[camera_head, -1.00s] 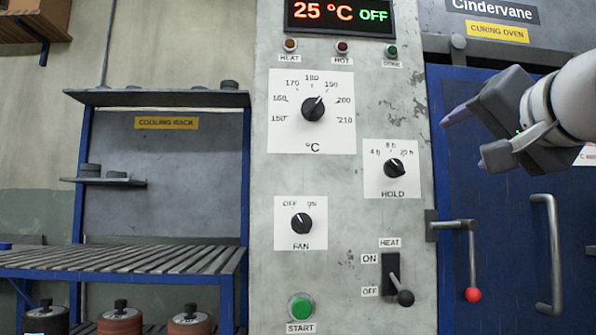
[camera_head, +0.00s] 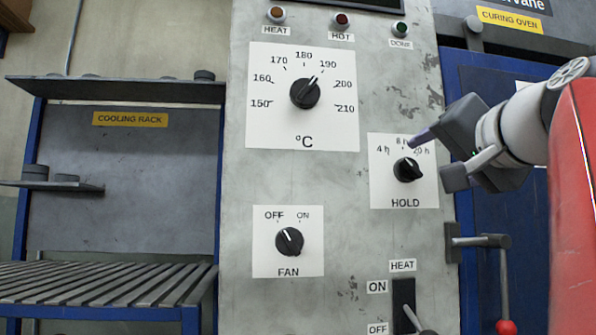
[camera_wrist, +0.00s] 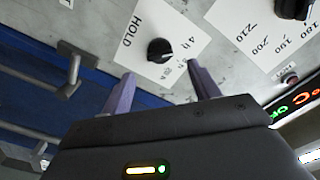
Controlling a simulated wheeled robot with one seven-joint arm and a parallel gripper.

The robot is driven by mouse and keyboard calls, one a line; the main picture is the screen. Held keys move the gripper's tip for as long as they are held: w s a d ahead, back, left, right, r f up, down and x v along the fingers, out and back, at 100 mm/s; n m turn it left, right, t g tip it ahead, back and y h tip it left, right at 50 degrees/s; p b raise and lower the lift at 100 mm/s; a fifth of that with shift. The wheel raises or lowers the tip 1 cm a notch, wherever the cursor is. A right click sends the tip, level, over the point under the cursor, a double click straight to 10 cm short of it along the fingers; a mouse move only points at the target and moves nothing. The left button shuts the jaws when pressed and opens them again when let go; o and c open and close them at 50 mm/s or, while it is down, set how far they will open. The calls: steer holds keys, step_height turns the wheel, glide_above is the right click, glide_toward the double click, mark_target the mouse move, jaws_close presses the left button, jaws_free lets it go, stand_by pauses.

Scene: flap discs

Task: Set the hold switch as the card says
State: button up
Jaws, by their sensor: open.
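The HOLD switch (camera_head: 407,169) is a black rotary knob on a white plate marked 4 h, 8 h and 20 h, on the grey panel. Its pointer is too small to read surely. My gripper (camera_head: 432,162) is open and empty, just right of the knob in the head view, one finger overlapping the plate's upper part. In the wrist view the HOLD switch (camera_wrist: 160,50) lies beyond and between the two purple fingertips of my gripper (camera_wrist: 160,74), with a gap. I see no instruction card in the current views.
The temperature dial (camera_head: 305,93) points near 190. The FAN knob (camera_head: 289,241) points towards OFF. The HEAT lever (camera_head: 410,318) is below, partly cut off. A red-tipped door handle (camera_head: 503,285) projects right of the panel. The cooling rack (camera_head: 115,170) stands left.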

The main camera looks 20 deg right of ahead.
mark_target(414, 168)
steer(key=x, duration=0.5)
steer(key=shift+w+d, duration=0.1)
steer(key=shift+w, duration=0.3)
steer(key=c, duration=1)
steer(key=shift+p, duration=0.3)
steer(key=shift+m, duration=0.3)
steer(key=m+p, duration=0.3)
steer(key=shift+r+m, duration=0.15)
steer(key=shift+m, duration=0.15)
steer(key=shift+m+p, duration=1.25)
steer(key=shift+m, duration=0.95)
